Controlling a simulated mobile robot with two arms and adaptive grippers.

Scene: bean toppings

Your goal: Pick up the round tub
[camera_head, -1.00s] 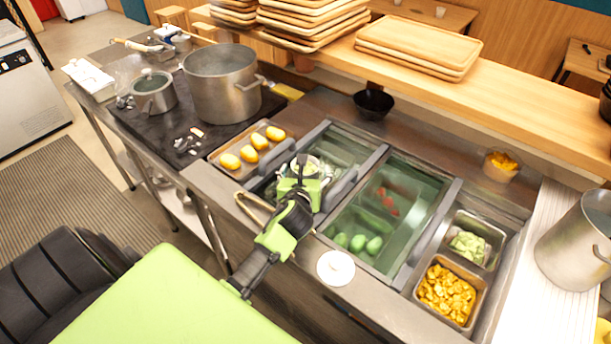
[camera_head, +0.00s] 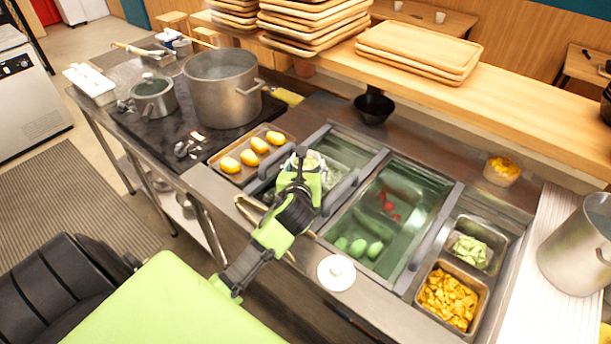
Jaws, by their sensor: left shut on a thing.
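The round tub (camera_head: 313,158) is pale and mostly hidden behind my left gripper (camera_head: 303,162). Only part of its rim and side shows past the fingers. The left gripper is shut on it, above the left well of the counter (camera_head: 347,150). I cannot tell how far the tub is from the bottom of the well. My right gripper is out of view.
A tray with several yellow items (camera_head: 233,176) and a big pot (camera_head: 222,95) stand to the left. The right well (camera_head: 425,185) holds green and red food. A white round lid (camera_head: 336,272) lies on the front edge. A wooden shelf (camera_head: 520,90) runs behind.

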